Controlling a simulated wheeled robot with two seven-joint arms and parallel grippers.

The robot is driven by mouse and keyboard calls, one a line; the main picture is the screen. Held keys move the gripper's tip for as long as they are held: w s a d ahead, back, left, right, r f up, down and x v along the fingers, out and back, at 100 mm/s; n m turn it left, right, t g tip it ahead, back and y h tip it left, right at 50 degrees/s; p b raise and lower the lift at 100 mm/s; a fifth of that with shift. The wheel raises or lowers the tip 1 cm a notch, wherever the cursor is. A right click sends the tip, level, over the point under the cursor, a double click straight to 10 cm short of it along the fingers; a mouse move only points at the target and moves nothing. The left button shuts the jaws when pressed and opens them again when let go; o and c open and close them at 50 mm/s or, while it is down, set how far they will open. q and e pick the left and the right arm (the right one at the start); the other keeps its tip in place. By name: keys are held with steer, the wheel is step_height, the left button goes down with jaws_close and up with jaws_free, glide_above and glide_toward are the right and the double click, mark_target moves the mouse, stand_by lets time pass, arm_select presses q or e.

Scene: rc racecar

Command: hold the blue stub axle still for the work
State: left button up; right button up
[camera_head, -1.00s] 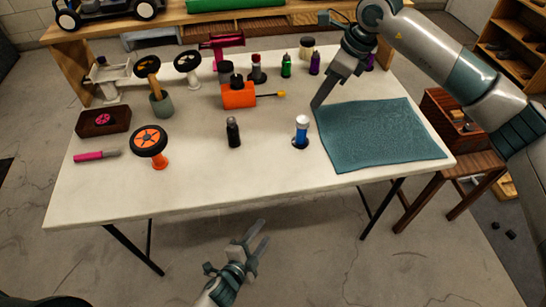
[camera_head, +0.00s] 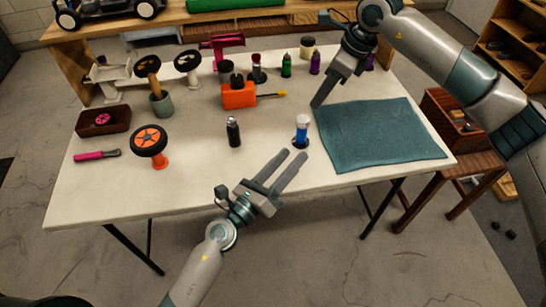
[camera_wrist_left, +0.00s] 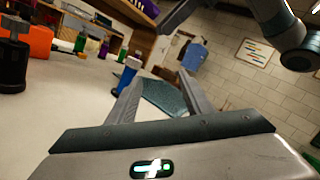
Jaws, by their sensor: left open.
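The blue stub axle (camera_head: 302,131) stands upright on a dark round base near the front of the table, left of the teal mat. It has a white top and a blue lower body. My left gripper (camera_head: 294,154) is open and empty over the table's front edge, just short of the axle, its fingers pointing towards it. In the left wrist view the axle (camera_wrist_left: 129,74) shows just beyond the left finger. My right gripper (camera_head: 322,97) is by the mat's back left corner, apart from the axle; it is seen side-on, so its opening is unclear.
A teal mat (camera_head: 378,135) lies to the right. A dark bottle (camera_head: 233,132) stands left of the axle. An orange-rimmed wheel (camera_head: 149,141) stands on an orange stand farther left. An orange block (camera_head: 238,96) and small bottles stand behind. The front strip of table is clear.

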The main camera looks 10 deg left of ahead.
mark_target(302, 133)
arm_select(q)
steer(key=w+a+f+m, duration=0.1)
steer(key=m, duration=0.1)
steer(key=w+a+f+m+y, duration=0.1)
steer(key=m, duration=0.1)
steer(key=w+a+f+m+g, duration=0.1)
steer(key=a+m, duration=0.1)
steer(key=shift+f+y, duration=0.2)
steer(key=shift+y, duration=0.2)
steer(key=x, duration=1.7)
steer(key=shift+d+f, duration=0.15)
steer(key=shift+d, duration=0.05)
